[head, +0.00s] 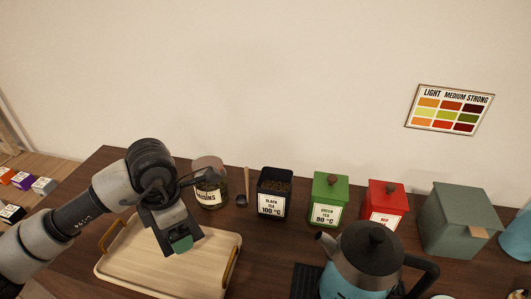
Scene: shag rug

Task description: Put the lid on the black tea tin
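The black tea tin (273,204) stands upright on the dark wooden counter, labelled "BLACK TEA 100 °C". Its top is open and brown tea leaves show inside. I cannot make out a separate black lid in this view. My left gripper (182,244) points down over the wooden tray, to the left of the tin and apart from it. A dull green piece shows at its tip; whether it is part of the gripper or something held is unclear. The gap between its fingers is hidden. My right gripper is out of view.
A jar labelled "RAISINS" (211,193) and a small scoop (243,199) stand left of the tin. A green tin (328,196), a red tin (383,205) and a grey-green box (459,222) stand right. A kettle (366,259) is in front. The tray (139,279) looks empty.

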